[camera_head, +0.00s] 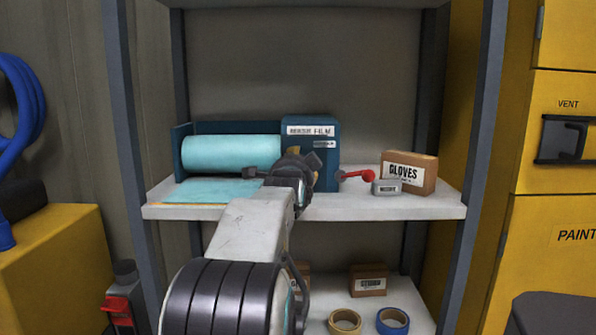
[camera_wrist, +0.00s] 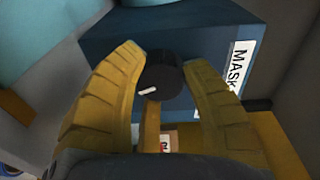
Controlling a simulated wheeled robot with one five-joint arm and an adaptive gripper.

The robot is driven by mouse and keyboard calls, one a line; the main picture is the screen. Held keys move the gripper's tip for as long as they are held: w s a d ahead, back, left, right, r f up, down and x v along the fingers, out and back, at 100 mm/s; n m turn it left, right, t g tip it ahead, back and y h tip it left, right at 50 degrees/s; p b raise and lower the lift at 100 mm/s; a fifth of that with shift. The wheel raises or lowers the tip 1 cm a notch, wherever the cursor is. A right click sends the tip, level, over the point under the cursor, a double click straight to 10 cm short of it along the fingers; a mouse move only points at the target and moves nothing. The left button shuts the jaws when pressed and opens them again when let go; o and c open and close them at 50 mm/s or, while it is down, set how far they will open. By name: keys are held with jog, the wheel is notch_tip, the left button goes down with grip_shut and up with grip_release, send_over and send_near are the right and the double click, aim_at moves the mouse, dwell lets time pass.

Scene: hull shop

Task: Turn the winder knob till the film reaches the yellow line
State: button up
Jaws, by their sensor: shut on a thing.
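The blue dispenser (camera_head: 325,165), labelled for masking film, stands on the shelf with a light blue film roll (camera_head: 225,153) on its left. A light blue film sheet (camera_head: 215,190) lies flat in front of the roll. A thin yellow line (camera_head: 168,205) shows near the shelf's front left edge, close to the sheet's front edge; I cannot tell the exact gap. My gripper (camera_wrist: 162,58) is shut on the black winder knob (camera_wrist: 165,80), which has a white pointer mark facing lower left. In the head view my gripper hides the knob.
Tape rolls (camera_head: 393,321) and a carton (camera_head: 368,281) sit on the lower shelf. Shelf posts (camera_head: 477,150) stand on both sides.

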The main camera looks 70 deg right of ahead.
jog(key=shift+w+r, duration=0.1)
jog(key=o, duration=1.2)
jog(key=shift+w, duration=0.1)
jog(key=v, duration=1.2)
